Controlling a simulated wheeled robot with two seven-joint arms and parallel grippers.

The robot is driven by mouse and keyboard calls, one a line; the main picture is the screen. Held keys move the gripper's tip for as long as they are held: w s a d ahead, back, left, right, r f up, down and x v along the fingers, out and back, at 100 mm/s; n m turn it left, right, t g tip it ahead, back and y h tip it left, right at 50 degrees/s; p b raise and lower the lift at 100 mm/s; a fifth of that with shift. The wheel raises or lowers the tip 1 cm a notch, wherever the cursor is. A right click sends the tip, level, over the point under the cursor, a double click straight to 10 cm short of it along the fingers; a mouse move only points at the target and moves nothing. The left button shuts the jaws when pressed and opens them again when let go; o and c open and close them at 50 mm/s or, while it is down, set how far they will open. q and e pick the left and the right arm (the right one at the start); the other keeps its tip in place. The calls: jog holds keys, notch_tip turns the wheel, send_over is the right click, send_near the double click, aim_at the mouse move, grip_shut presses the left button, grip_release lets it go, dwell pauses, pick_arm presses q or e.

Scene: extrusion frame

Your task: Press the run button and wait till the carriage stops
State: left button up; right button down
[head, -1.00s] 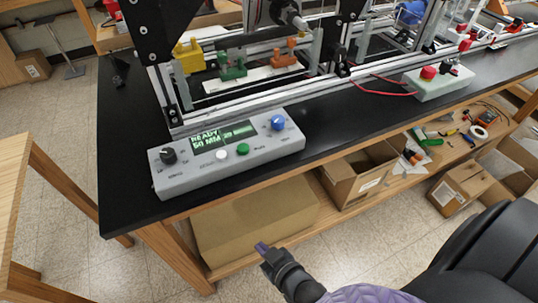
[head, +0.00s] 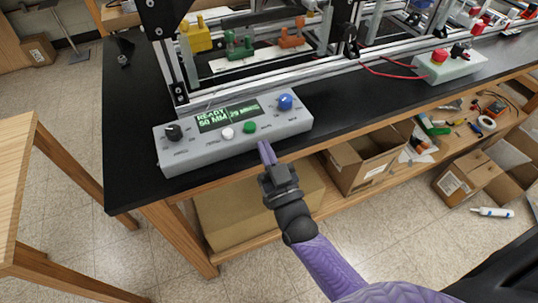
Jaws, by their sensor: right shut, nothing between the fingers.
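A grey control box (head: 190,147) sits at the front edge of the black bench. Its lit display (head: 228,115) reads READY and 50 MM, with smaller text beside it. Below the display are a white button (head: 227,134) and a green button (head: 249,127). A black knob (head: 174,132) is at the left and a blue knob (head: 285,102) at the right. Which one is the run button I cannot read. My right gripper (head: 266,151) is shut and empty, its tips just in front of the box, below and right of the green button. My left gripper is not in view.
The aluminium extrusion frame (head: 290,72) stands behind the box, with yellow (head: 197,37), green (head: 240,44) and orange (head: 292,36) parts. A box with a red button (head: 439,56) is to the right.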

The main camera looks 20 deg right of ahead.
aim_at(256, 135)
jog(key=x, duration=0.5)
jog(key=shift+w+r+b, duration=0.1)
jog(key=shift+w+b, duration=0.15)
jog(key=shift+b, duration=0.05)
